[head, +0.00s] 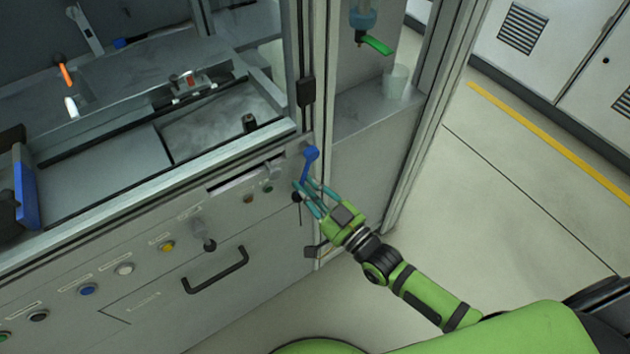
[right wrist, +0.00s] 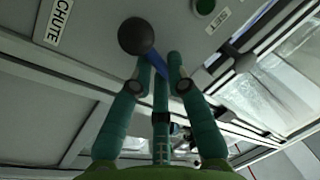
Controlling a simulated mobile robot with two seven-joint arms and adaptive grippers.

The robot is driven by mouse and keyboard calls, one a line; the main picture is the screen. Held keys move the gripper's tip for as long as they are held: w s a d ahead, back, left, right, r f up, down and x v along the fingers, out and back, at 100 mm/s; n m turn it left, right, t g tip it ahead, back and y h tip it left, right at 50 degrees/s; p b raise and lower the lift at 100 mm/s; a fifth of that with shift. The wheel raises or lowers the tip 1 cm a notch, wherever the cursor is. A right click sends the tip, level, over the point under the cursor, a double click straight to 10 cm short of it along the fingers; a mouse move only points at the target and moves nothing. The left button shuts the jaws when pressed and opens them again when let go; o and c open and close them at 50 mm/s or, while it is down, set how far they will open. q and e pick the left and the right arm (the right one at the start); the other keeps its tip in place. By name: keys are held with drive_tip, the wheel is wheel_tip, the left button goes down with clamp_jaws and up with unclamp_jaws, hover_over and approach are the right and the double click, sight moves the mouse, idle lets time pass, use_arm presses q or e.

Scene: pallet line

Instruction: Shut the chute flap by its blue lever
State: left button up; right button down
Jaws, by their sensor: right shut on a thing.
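The blue lever (head: 309,158) is at the right end of the grey machine front, with its rounded blue end at the top. My right gripper (head: 309,189) is at its lower part, with its teal fingers shut on it. In the right wrist view the blue lever (right wrist: 160,88) shows between the fingers of my right gripper (right wrist: 162,72). A black ball knob (right wrist: 136,36) is just beyond the fingertips, near a label reading CHUTE (right wrist: 60,20). I cannot make out the chute flap itself. My left gripper is not in view.
The machine front has a black handle (head: 215,270), a yellow button (head: 167,246), a blue button (head: 88,289) and other controls. A glazed bay with a green lever (head: 376,44) stands right of the blue lever. The floor (head: 520,190) at right is clear.

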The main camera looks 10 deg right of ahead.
drive_tip(key=shift+s+a+r+m, duration=0.2)
drive_tip(key=shift+a+m, duration=0.35)
drive_tip(key=shift+m, duration=0.35)
drive_tip(key=c, duration=1.2)
unclamp_jaws()
drive_tip(key=shift+s+d+f, duration=0.1)
drive_tip(key=shift+s+f, duration=0.05)
drive_tip(key=shift+s, duration=0.1)
drive_tip(key=v, duration=1.1)
drive_tip(key=shift+s, duration=0.25)
drive_tip(key=shift+f, duration=0.1)
